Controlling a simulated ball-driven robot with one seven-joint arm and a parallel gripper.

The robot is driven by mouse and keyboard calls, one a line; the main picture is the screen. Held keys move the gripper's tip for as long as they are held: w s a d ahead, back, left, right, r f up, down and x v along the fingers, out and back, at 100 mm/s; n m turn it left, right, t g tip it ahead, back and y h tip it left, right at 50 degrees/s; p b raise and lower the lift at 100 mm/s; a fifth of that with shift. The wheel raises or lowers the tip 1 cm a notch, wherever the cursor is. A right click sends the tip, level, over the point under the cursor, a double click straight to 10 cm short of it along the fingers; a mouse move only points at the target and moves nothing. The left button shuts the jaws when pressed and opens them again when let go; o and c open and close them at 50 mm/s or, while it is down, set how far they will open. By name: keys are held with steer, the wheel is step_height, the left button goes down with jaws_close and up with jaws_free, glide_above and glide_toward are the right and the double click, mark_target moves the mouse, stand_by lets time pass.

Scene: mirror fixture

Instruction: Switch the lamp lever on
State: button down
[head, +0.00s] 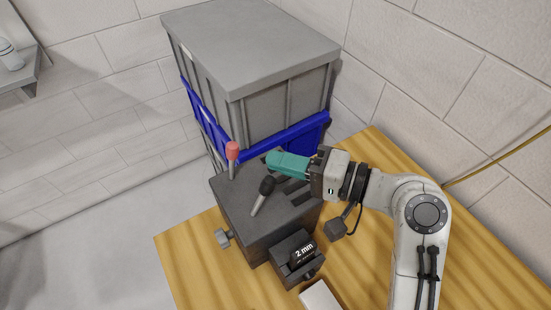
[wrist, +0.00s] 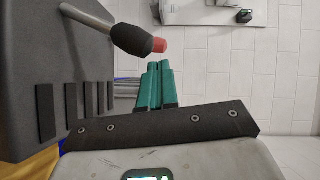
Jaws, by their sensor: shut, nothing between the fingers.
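A dark fixture block (head: 240,205) stands on the wooden table. It carries a lever with a black knob (head: 267,186), tilted, and a red-topped lever (head: 232,150) behind it to the left, about upright. The frames do not show which one is the lamp lever. My gripper (head: 270,160), with teal fingers, is shut and empty above the block, just behind the black knob and right of the red top. In the wrist view the fingers (wrist: 159,66) point toward the red top (wrist: 161,44), which is partly behind the black knob (wrist: 133,40). No contact can be made out.
A grey-lidded crate (head: 250,45) with a blue band stands close behind the fixture. A small block marked "2 mm" (head: 303,252) sits at the fixture's front. A side knob (head: 222,238) sticks out on the left. The wooden table (head: 185,255) has free room front left.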

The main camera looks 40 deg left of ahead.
steer(key=b+v, duration=0.2)
steer(key=v, duration=0.6)
steer(key=shift+f, duration=0.1)
